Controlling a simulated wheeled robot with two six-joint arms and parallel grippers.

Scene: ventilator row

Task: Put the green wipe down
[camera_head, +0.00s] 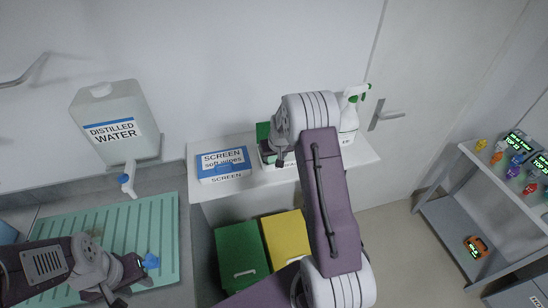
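My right gripper (278,160) points down at a partly hidden green and white box (263,131) on the white shelf. My wrist covers much of that box. No separate green wipe can be made out; if one is between the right fingers, it is hidden. The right fingers are too small and dark to tell whether they are open or shut. My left gripper (128,285) is low over the green ribbed mat, beside a small blue item (151,261). I cannot tell whether it holds that item.
A blue and white screen wipes box (224,165) and a spray bottle (350,115) flank the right gripper. Green (241,252) and yellow (287,236) bins stand below. A distilled water container (112,120) is above the ribbed mat (70,222). A grey rack (455,220) stands right.

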